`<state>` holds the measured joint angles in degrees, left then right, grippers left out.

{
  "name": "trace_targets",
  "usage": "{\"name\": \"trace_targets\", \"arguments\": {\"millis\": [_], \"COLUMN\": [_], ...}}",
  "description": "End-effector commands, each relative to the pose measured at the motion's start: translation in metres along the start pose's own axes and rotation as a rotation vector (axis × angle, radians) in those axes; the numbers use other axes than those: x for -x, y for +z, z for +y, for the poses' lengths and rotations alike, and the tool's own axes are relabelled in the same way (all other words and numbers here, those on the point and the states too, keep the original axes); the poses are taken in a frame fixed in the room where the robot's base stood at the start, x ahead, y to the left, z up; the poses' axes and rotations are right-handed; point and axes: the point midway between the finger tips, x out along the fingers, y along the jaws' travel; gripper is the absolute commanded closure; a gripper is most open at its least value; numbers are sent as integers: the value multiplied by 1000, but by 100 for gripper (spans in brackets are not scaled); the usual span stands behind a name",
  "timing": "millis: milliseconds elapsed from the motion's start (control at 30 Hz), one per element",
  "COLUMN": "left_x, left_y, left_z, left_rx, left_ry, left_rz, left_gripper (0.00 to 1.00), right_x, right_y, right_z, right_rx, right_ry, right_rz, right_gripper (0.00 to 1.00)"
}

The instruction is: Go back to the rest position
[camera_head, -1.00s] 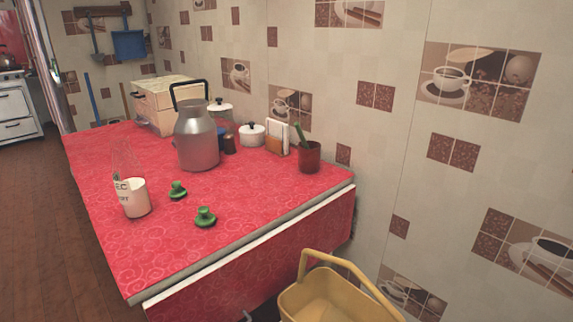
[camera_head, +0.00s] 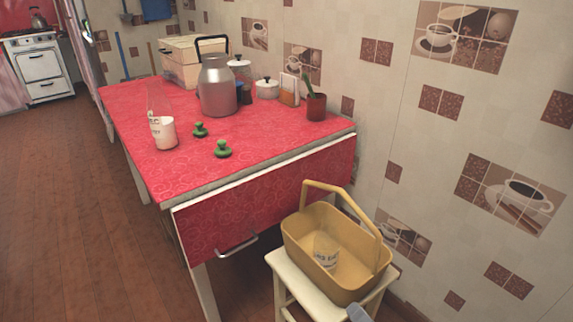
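Neither of my grippers can be made out in the head view. A small grey-blue piece shows at the bottom edge right of centre, and I cannot tell what it is. The red oilcloth counter (camera_head: 270,193) stands at the left and middle. A yellow basket (camera_head: 305,232) with a raised handle sits on a pale stool (camera_head: 287,283) at the front right. A white lettered cup (camera_head: 325,252) lies inside the basket.
On the counter stand a metal milk can (camera_head: 217,88), a white cup (camera_head: 163,133), two green knobbed items (camera_head: 222,149), a white lidded pot (camera_head: 267,88) and a red-brown pot (camera_head: 316,107). Open wooden floor (camera_head: 60,200) lies at left. The tiled wall closes the right.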

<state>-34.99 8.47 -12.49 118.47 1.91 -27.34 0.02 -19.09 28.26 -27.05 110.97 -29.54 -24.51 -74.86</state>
Motion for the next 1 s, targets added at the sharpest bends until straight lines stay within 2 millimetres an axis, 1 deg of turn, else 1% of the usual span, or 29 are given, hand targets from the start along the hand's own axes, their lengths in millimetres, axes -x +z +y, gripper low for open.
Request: {"name": "trace_targets", "arguments": {"millis": [33,67,100,167,200,267,300,367,400,467,500,533,567,600,700,800,900,1000], "left_x": [-1,-2,-3,-3,-4,-4,-4,-4,-4,-4,-4,-4,11,19,37,54,66,75], "left_y": [-3,-5,-8,-10,-11,-12,-12,-12,-12,-12,-12,-12,-33,-42,-63,-76,-82,-89], "left_z": [-3,-4,-5,-6,-6,-6,-6,-6,-6,-6,-6,-6,-5,-5,-7,-11,-16,-19], "left_rx": [-6,-9,-12,-14,-15,-16,-16,-15,-15,-15,-15,-15,-16,-17,-18,-15,-15,-17], "left_ry": [-4,-6,-7,-7,-7,-8,-8,-7,-7,-7,-7,-7,-7,-10,-21,-36,-54,-63], "left_rz": [7,11,16,21,23,25,25,25,25,25,25,24,21,15,28,21,9,8], "left_gripper": [57,57,57,57,57,57,57,57,57,57,57,57,57,57,57,57,57,57], "right_x": [4,6,9,13,16,20,24,29,32,38,42,45,55,62,75,88,99,106], "right_y": [-7,-10,-13,-18,-21,-25,-28,-32,-34,-37,-39,-40,-26,-18,-3,10,21,28], "right_z": [0,0,0,0,0,0,-1,-2,-2,-4,-5,-5,11,18,31,42,50,56], "right_rx": [-201,-327,-493,-741,-906,-1154,-1319,-1566,-1730,-1974,-2137,-2258,-2226,-2211,-2202,-2196,-2189,-2184], "right_ry": [-14,-24,-36,-54,-67,-84,-97,-115,-126,-142,-151,-157,-153,-151,-147,-144,-142,-138], "right_rz": [8,10,13,14,12,7,2,-10,-19,-38,-53,-65,-66,-72,-88,-103,-117,-126], "right_gripper": [0,0,0,0,0,0,0,0,0,0,0,0,0,0,0,0,0,0]}}
